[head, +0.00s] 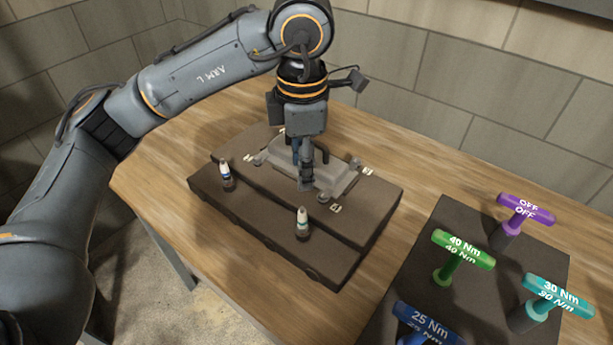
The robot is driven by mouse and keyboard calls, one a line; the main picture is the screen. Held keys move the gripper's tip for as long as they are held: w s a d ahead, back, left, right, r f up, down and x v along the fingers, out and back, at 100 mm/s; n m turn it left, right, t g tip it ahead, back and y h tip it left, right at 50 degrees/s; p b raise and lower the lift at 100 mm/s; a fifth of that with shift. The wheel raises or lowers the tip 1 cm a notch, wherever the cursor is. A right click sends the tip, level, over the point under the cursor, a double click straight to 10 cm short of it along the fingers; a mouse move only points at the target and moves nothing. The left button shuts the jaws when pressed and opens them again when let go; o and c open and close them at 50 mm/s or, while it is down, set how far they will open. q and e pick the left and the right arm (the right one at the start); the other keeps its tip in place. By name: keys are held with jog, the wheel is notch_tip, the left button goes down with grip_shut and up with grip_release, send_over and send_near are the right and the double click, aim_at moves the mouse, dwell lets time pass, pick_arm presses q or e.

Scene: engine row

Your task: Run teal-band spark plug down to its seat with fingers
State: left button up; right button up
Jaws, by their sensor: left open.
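My left gripper (304,178) points down over the grey engine part (340,180) on the dark stepped block (270,198). Its jaws are open, and what lies between or under the fingertips is hidden. A white-topped spark plug with a green-looking band (302,224) stands upright on the block's front step, in front of the gripper and apart from it. A plug with a blue band (227,178) stands at the block's left. I cannot make out a clearly teal band on any plug. My right gripper is not in view.
A dark board at the right holds T-handled tools: purple OFF (525,209), green 40 Nm (462,249), teal 30 Nm (557,296) and blue 25 Nm (428,323). Numbered tags lie on the block. Bare wooden table (430,180) shows around it; a block wall stands behind.

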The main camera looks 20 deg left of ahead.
aim_at(302, 209)
pick_arm(q)
notch_tip(302, 209, down, 11)
jog(key=p, duration=0.3)
jog(key=shift+s+a+f, duration=0.1)
jog(key=shift+f, duration=0.8)
grip_shut()
jog(key=shift+f+m+b, duration=0.25)
jog(key=shift+m+b, duration=0.15)
jog(key=shift+b, duration=0.3)
jog(key=shift+r+m, duration=0.15)
jog(key=shift+m, duration=0.25)
jog(key=shift+r, duration=0.1)
grip_release()
